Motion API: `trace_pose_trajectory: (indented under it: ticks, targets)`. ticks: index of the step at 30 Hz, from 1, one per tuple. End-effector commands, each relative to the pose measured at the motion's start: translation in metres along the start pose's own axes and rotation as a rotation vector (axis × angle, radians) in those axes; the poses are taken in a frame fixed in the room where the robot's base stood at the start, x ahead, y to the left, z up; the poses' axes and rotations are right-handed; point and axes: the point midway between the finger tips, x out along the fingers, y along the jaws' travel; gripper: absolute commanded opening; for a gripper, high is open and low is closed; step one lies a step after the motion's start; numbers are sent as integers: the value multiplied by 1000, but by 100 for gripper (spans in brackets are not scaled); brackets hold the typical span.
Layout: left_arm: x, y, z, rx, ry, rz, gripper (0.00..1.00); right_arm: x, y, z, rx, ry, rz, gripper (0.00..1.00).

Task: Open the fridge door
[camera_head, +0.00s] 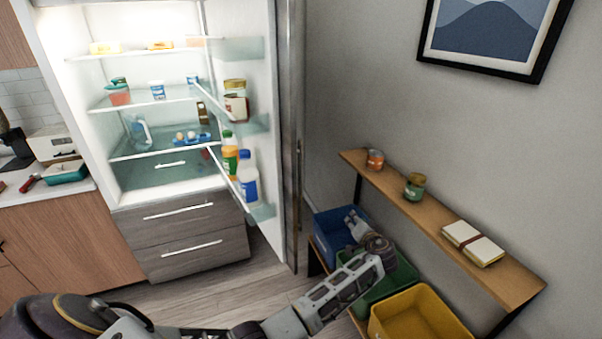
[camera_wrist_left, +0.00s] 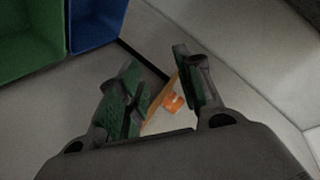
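The fridge (camera_head: 130,180) stands at the left of the head view with its lit inside showing. Its door (camera_head: 268,70) is swung wide open, seen nearly edge-on, with bottles and jars on its inner shelves. The door's outer face and handle are not clearly visible. My left arm reaches across the front to the right of the door. My left gripper (camera_head: 354,222) is over the bins, apart from the door. In the left wrist view its two fingers (camera_wrist_left: 158,88) are spread, with nothing held between them. My right gripper is in neither view.
A wooden wall shelf (camera_head: 430,215) at the right holds an orange can (camera_head: 375,159), a green jar (camera_head: 414,187) and books (camera_head: 473,243). Below are blue (camera_head: 330,235), green (camera_head: 385,290) and yellow (camera_head: 420,318) bins. Drawers (camera_head: 185,235) sit under the fridge compartment.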

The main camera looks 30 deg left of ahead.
Motion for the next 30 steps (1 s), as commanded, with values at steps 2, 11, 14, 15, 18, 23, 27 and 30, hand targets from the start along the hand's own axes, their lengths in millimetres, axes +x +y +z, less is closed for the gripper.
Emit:
trace_pose_trajectory:
  ticks: [2,11,14,15,18,23,27,30]
  targets:
    - [-12,-26,-23,-68,17,-84,35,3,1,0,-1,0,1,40]
    - [-67,-119,-63,-371,53,-399,35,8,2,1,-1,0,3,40]
    - [-88,-146,-67,-486,66,-501,35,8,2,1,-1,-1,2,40]
    - [-97,-156,-67,-531,71,-539,35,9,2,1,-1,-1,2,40]
    - [-116,-176,-65,-634,84,-624,35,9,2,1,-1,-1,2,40]
    - [-136,-194,-61,-743,101,-710,35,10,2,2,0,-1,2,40]
    - [-142,-200,-60,-776,106,-736,35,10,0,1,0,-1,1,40]
    - [-142,-200,-60,-778,106,-737,35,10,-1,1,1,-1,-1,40]
